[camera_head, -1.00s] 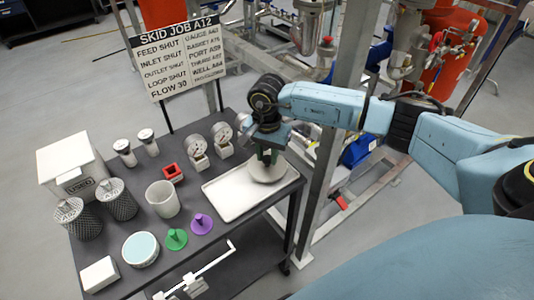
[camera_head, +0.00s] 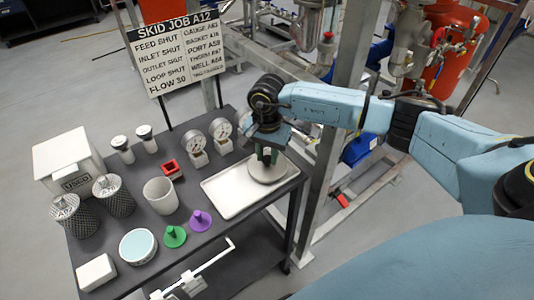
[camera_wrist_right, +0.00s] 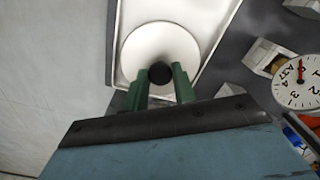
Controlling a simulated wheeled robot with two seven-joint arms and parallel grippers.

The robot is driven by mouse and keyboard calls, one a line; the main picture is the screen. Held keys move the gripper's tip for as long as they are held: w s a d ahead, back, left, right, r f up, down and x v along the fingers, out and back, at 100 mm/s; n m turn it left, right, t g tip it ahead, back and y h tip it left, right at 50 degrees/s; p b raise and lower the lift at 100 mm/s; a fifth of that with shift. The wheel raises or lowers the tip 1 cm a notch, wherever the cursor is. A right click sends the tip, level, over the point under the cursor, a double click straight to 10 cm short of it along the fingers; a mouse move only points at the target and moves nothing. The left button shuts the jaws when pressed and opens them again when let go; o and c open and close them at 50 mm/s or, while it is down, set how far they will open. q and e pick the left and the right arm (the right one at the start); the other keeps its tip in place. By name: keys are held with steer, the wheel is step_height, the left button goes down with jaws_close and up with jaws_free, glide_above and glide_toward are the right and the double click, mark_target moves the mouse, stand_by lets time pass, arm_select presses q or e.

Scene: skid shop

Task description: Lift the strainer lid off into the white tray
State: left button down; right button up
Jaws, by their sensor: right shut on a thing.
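The strainer lid (camera_head: 267,172) is a pale round disc at the right end of the white tray (camera_head: 235,198). In the right wrist view the lid (camera_wrist_right: 150,50) has a dark round knob in its middle and lies over the tray (camera_wrist_right: 118,15). My right gripper (camera_head: 267,157) is above the lid, with its green fingers on either side of the knob; in the right wrist view the gripper (camera_wrist_right: 160,80) is shut on the knob. Whether the lid touches the tray floor I cannot tell. My left gripper is not in view.
Gauges (camera_head: 195,142), a red square part (camera_head: 171,169), a white cup (camera_head: 161,195), green (camera_head: 175,237) and purple (camera_head: 200,221) parts, mesh baskets (camera_head: 114,197) and a USED box (camera_head: 71,162) stand on the dark cart. A metal post (camera_head: 325,160) rises close to the cart's right.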

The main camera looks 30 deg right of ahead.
steer(key=shift+f+b, duration=0.3)
steer(key=shift+b, duration=0.05)
stand_by(0.4)
steer(key=o, duration=1.2)
steer(key=shift+r, duration=0.15)
steer(key=shift+r+p, duration=2.3)
steer(key=shift+r, duration=1.35)
